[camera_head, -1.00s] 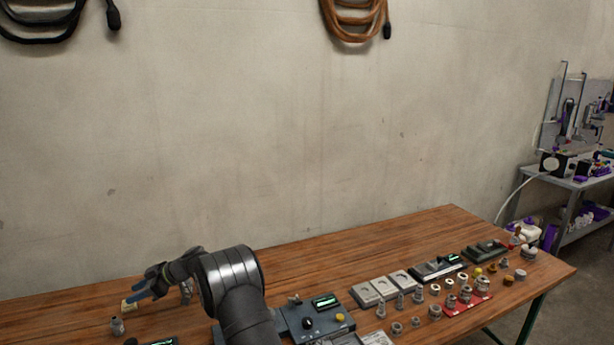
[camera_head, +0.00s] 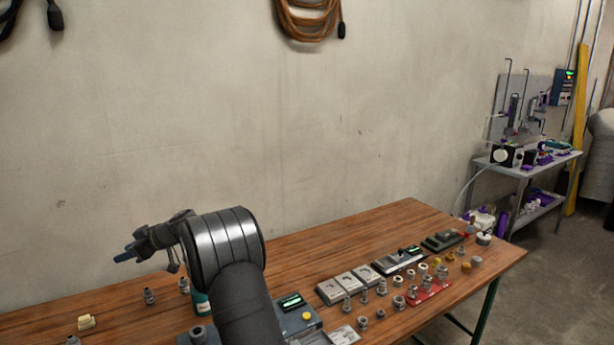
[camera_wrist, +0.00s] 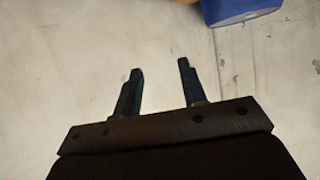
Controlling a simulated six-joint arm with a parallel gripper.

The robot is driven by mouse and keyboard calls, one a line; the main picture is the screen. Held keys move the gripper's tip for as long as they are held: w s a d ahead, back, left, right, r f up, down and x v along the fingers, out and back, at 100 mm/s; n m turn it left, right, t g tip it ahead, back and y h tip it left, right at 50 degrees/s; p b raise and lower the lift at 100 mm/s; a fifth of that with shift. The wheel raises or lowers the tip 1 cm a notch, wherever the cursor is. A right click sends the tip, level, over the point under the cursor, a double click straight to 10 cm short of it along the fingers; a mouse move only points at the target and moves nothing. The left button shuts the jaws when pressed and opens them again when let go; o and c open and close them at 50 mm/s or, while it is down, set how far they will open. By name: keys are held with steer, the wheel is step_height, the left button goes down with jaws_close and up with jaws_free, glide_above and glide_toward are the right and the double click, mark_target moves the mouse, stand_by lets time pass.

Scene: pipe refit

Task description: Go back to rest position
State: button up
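My gripper (camera_head: 125,257) is raised above the left part of the wooden workbench (camera_head: 300,247), apart from everything on it, with its blue fingertips pointing left. In the wrist view my gripper (camera_wrist: 160,80) has its two blue fingers spread with a clear gap between them. Nothing is held; the pale wall shows between the fingers. A blue cylindrical thing (camera_wrist: 238,10) is partly visible at the top right of the wrist view.
Grey plates (camera_head: 347,285), a red mat (camera_head: 428,289) with fittings, and a control box (camera_head: 300,318) are to the right. A shelf cart (camera_head: 530,170) stands beyond.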

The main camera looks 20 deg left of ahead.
steer(key=w+d+m+t+h, duration=0.1)
steer(key=w+d+m+t, duration=0.2)
steer(key=d, duration=0.4)
steer(key=w+d+m+t+h, duration=0.1)
steer(key=w+d+m+t, duration=0.3)
steer(key=d, duration=0.4)
steer(key=w+d+f+m+t+h, duration=0.1)
steer(key=w+d+m+t, duration=0.2)
steer(key=d, duration=0.4)
steer(key=shift+w+d+m+t, duration=0.25)
steer(key=shift+w+m+t, duration=0.25)
steer(key=shift+w, duration=0.85)
steer(key=shift+f, duration=0.1)
steer(key=o, duration=0.4)
steer(key=shift+o, duration=0.2)
